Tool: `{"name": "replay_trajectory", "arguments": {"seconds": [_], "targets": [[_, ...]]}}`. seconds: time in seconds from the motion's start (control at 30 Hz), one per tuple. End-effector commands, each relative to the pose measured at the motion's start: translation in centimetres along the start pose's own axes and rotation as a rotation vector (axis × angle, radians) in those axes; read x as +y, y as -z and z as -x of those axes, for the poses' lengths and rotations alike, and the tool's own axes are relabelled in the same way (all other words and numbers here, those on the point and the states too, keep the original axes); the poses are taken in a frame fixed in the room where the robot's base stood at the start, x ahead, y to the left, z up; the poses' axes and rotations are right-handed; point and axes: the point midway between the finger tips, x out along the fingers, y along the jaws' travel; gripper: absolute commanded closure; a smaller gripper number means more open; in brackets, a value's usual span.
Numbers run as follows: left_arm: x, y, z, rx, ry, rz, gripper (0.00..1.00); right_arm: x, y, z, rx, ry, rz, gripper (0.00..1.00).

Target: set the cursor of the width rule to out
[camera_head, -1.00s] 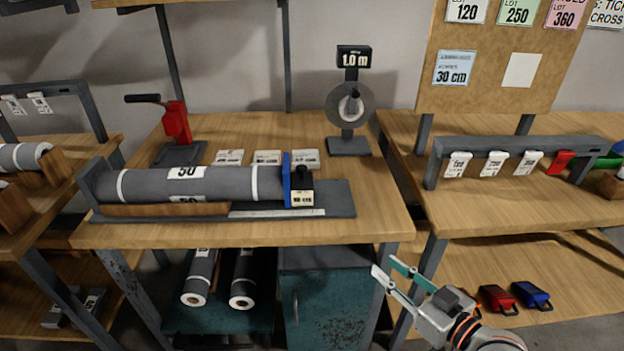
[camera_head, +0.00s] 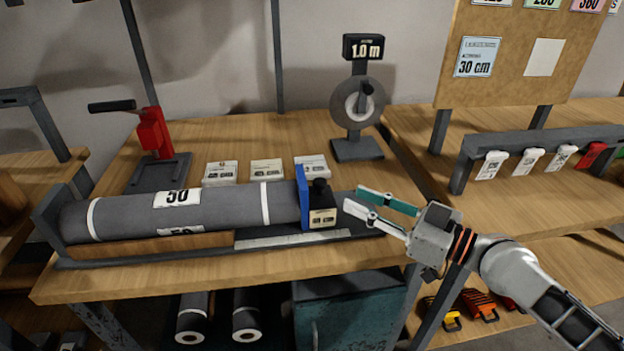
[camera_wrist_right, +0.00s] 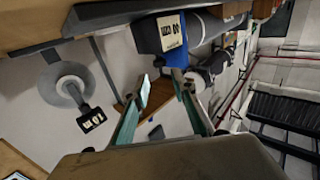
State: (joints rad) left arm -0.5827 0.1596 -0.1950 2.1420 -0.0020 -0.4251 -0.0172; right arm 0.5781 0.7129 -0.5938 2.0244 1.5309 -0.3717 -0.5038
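The width rule (camera_head: 350,226) is a dark grey bed with a pale scale strip (camera_head: 285,241) along the front edge of the table. Its cursor (camera_head: 320,207) is a black block with a knob, a blue plate and a cream label, seated at the right end of the grey roll (camera_head: 225,206) marked 50. The label is too small to read surely. My right gripper (camera_head: 354,198) is open and empty, with its fingertips just right of the cursor. In the right wrist view the cursor (camera_wrist_right: 172,38) shows just beyond the spread fingertips (camera_wrist_right: 161,82). My left gripper is out of view.
A dial stand (camera_head: 357,105) reading 1.0 m stands behind my right gripper. Several white cards (camera_head: 266,170) lie behind the roll, and a red lever press (camera_head: 155,134) stands at the back left. A tag rail (camera_head: 540,145) is on the right table.

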Motion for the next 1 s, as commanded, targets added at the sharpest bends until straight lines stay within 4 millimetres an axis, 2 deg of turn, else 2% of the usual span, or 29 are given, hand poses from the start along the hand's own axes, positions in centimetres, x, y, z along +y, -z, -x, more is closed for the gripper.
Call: {"name": "replay_trajectory", "arguments": {"seconds": [0.23, 0.47, 0.7, 1.0], "targets": [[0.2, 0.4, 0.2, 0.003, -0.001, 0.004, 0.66, 0.0, 0.3, -1.0, 0.004, 0.001, 0.001, 0.74], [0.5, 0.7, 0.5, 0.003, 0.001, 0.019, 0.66, 0.0, 0.5, -4.4, 0.005, 0.001, 0.001, 0.74], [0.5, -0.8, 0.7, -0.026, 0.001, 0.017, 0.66, 0.0, 0.2, -7.1, 0.003, 0.001, 0.000, 0.74], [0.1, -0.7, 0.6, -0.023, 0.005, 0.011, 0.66, 0.0, 0.0, -7.8, 0.000, 0.001, 0.000, 0.74]]}}
